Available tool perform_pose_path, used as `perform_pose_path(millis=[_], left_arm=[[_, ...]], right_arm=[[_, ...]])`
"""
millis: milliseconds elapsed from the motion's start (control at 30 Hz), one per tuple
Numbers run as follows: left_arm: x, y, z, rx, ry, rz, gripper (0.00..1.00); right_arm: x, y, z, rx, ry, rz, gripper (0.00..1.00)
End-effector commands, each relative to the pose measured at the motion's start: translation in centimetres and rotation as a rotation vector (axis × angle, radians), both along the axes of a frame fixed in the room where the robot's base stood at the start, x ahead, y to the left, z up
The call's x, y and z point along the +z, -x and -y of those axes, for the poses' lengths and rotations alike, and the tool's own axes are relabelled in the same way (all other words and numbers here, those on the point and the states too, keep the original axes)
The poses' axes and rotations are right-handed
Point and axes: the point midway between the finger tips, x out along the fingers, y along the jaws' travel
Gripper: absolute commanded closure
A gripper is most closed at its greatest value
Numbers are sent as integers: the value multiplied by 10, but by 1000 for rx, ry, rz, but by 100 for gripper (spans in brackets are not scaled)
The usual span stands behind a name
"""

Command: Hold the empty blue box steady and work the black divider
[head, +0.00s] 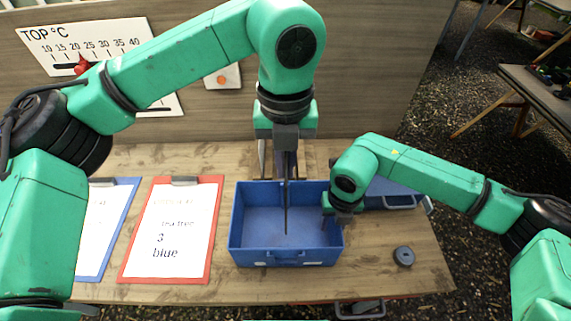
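The blue box (257,256) stands open on the wooden table, with only the divider's lower part showing inside. The black divider (286,212) is seen nearly edge-on as a thin dark upright strip in the middle of the box. My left gripper (286,172) points down over the box's back wall and is shut on the divider's upper part. Whether the divider touches the floor of the box cannot be told. My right gripper (341,217) is at the box's right wall, its fingers at the rim and seemingly shut on it; its fingertips are partly hidden.
A red clipboard (127,265) with a sheet reading "3 blue" and a blue clipboard (131,190) lie left of the box. A blue lidded case (398,188) is behind my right arm. A dark round puck (403,256) lies at the right. A board closes off the back.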

Motion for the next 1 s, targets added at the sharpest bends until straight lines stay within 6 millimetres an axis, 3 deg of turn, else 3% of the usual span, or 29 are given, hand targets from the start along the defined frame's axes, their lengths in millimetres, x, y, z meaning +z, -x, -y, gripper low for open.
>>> perform_pose_path(millis=[333, 467, 733, 867, 1000], left_arm=[[0, 0, 0, 0, 0, 0, 100], [0, 0, 0, 0, 0, 0, 100], [-1, 0, 0, 0, 0, 0, 100], [-1, 0, 0, 0, 0, 0, 100], [-1, 0, 0, 0, 0, 0, 100]], right_arm=[[7, 0, 0, 0, 0, 1, 59], [33, -1, 0, 1, -1, 4, 59], [103, -1, 0, 1, 0, 4, 59], [118, 0, 0, 1, 0, 2, 59], [121, 0, 0, 1, 0, 0, 59]])
